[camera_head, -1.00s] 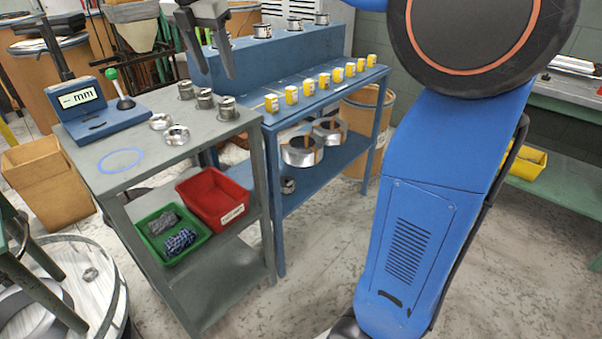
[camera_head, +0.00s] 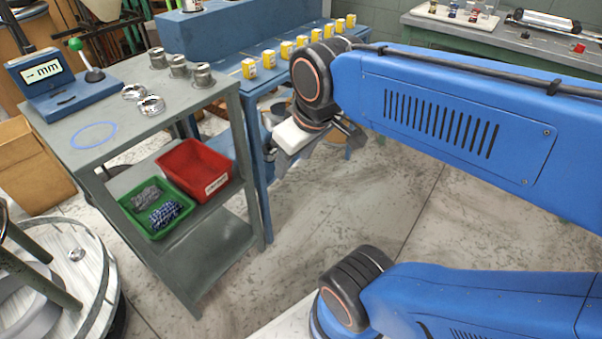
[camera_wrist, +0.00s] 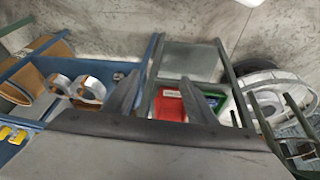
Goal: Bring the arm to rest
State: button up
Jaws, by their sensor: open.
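My gripper (camera_wrist: 160,97) is open and empty. In the wrist view its two dark fingers stand apart, with floor and shelving beyond them. In the head view my blue arm reaches in from the right. My wrist, with a white block on it, hangs in front of the blue bench (camera_head: 262,185), right of the grey cart (camera_head: 200,122). The fingertips are hard to make out there. Nothing is held.
Yellow boxes (camera_head: 269,60) line the blue bench. A green bench (camera_head: 440,32) stands behind. The floor between is open.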

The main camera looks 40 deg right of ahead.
jog(key=s+f+m, duration=0.2)
jog(key=f, duration=0.1)
jog(key=shift+s, duration=0.1)
